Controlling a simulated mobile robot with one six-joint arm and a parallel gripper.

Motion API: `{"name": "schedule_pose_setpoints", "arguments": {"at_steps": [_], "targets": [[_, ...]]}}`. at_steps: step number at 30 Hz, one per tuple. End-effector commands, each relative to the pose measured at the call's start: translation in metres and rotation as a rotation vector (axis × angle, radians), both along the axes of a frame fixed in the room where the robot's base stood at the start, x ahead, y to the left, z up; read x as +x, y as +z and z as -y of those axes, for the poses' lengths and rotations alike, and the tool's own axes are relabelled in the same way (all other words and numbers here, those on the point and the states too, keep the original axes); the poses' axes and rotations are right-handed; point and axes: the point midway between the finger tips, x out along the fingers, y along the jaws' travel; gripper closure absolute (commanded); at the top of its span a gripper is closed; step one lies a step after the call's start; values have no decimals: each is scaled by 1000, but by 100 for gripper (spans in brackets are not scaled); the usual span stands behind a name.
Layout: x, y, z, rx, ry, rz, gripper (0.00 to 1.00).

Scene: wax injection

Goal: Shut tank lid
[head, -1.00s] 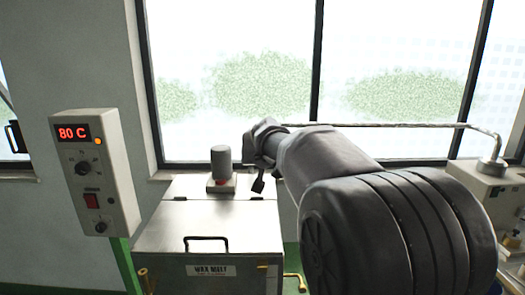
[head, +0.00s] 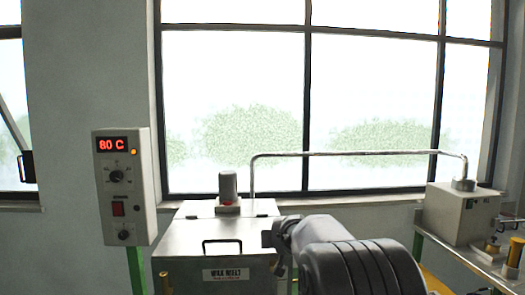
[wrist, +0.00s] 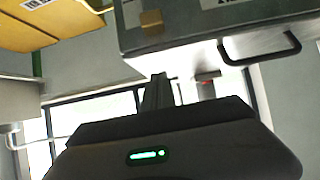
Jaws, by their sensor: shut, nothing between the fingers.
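The steel wax melt tank (head: 175,268) stands at the lower middle of the head view. Its lid (head: 186,238) lies flat on top, with a hinge line behind and a dark handle (head: 222,242) at the front. My gripper (wrist: 160,80) is shut and empty in the wrist view. In the head view my wrist is near the lid's front right corner, and the fingertips cannot be made out. The wrist view is upside down and shows the tank front (wrist: 190,18) and handle (wrist: 262,58) beyond the fingers. Contact with the lid cannot be told.
A grey cylinder on a base (head: 228,188) stands at the tank's back. A control box (head: 124,187) reading 80 C is at left. A metal pipe (head: 350,153) runs right to a machine (head: 455,212) on a bench. Yellow boxes (wrist: 45,25) show in the wrist view.

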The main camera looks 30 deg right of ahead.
Motion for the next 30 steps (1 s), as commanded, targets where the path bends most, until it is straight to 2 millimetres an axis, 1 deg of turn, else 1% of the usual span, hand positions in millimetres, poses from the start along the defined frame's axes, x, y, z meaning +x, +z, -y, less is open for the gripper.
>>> {"name": "schedule_pose_setpoints", "arguments": {"at_steps": [1,7,25,28,30], "targets": [[0,-7,1,1,-1,0,100],[2,-15,3,0,0,0,100],[2,-16,3,0,0,0,100],[2,-9,3,0,1,1,100],[2,4,2,0,1,1,100]]}}
